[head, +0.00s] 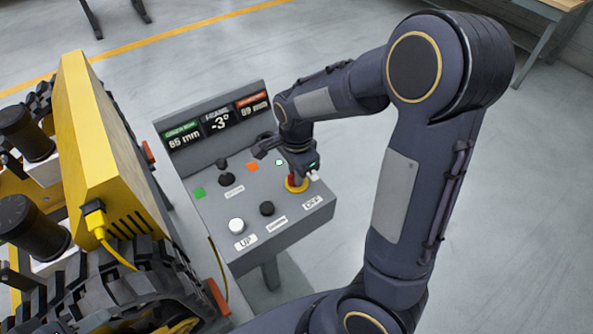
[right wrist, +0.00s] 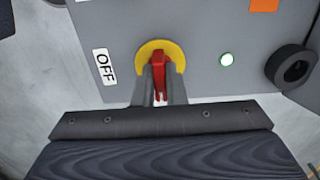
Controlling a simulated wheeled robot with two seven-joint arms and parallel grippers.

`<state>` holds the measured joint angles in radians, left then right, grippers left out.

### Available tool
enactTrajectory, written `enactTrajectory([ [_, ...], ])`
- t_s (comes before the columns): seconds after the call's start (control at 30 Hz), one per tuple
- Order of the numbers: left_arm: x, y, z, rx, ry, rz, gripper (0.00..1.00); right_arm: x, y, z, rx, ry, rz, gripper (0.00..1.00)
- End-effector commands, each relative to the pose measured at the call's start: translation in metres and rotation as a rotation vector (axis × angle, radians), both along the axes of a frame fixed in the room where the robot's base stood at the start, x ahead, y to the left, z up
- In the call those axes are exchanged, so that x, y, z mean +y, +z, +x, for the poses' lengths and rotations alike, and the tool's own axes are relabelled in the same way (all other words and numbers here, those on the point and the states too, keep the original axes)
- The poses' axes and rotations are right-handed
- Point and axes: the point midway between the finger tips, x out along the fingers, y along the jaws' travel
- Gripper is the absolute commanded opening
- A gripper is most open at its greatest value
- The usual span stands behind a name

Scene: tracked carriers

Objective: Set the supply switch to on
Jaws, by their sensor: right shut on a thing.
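The supply switch is a red handle on a yellow disc (head: 295,187), on the grey control panel (head: 213,212) near its right edge. It also shows in the right wrist view (right wrist: 158,66), where the handle runs up and down the picture, with the OFF label (right wrist: 104,67) to its left. My right gripper (right wrist: 160,94) has its fingers closed on the red handle from both sides; in the head view the gripper (head: 297,176) hides part of the switch. A small lit greenish-white lamp (right wrist: 226,59) is right of the switch. No ON label shows. My left gripper is not in view.
The panel carries a white UP button (head: 236,225), black buttons (head: 267,208), green (head: 198,193) and orange (head: 252,167) squares and a display (head: 216,122) reading -3°. A yellow tracked carrier (head: 100,150) with a yellow cable stands left.

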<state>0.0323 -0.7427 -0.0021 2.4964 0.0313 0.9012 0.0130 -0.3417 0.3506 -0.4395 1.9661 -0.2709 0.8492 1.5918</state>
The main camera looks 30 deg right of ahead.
Motion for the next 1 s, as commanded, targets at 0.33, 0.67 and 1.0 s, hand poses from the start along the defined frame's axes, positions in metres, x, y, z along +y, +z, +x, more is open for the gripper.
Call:
enactTrajectory([
  [0.33, 0.000, 0.000, 0.000, 0.000, 0.000, 0.000, 0.36, 0.000, 0.001, 0.001, -0.004, -0.009, -0.001, 0.00],
  [0.67, 0.000, 0.000, 0.000, 0.000, 0.000, 0.000, 0.36, 0.000, 0.001, 0.001, -0.002, -0.008, -0.001, 0.33],
  [1.0, 0.000, 0.001, 0.000, 0.000, 0.000, 0.000, 0.36, 0.000, 0.012, 0.002, -0.006, -0.007, 0.001, 0.33],
])
